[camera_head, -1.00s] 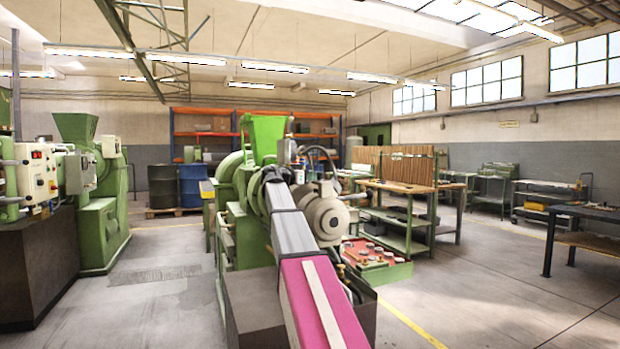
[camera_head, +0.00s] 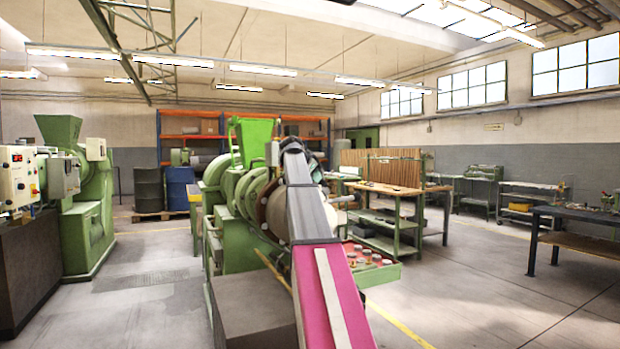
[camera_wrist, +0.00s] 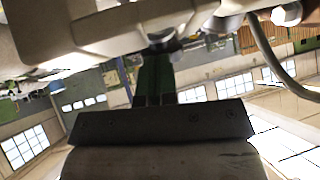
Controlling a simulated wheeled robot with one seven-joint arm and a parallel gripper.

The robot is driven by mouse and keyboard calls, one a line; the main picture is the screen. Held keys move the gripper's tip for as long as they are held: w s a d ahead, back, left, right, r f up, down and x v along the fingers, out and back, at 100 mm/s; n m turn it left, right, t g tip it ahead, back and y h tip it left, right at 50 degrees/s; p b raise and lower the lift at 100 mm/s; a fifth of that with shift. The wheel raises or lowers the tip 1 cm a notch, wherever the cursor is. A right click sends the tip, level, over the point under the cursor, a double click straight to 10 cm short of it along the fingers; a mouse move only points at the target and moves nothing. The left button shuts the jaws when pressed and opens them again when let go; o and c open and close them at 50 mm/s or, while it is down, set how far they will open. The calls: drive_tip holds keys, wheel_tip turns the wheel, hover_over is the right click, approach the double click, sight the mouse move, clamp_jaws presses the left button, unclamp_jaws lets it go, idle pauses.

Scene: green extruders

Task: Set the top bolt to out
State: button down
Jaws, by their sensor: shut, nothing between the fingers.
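My gripper (camera_wrist: 155,78) shows in the wrist view as narrow dark fingers rising from a dark block, shut and empty. Their tips are close to a large pale housing (camera_wrist: 100,28) that fills the top of that view; I cannot tell whether they touch it. In the head view my arm reaches forward to the green extruder (camera_head: 235,235) and hides the gripper and part of the machine. I cannot make out the top bolt in either view.
A red-topped tray (camera_head: 378,268) of small parts sits right of the extruder. A wooden workbench (camera_head: 385,188) stands behind it. Another green machine (camera_head: 85,215) and a control box (camera_head: 18,178) are at the left.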

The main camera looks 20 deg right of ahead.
drive_tip(key=shift+d+f+y, duration=0.15)
drive_tip(key=shift+d+y, duration=0.45)
drive_tip(key=shift+d+f, duration=0.35)
drive_tip(key=shift+d, duration=0.05)
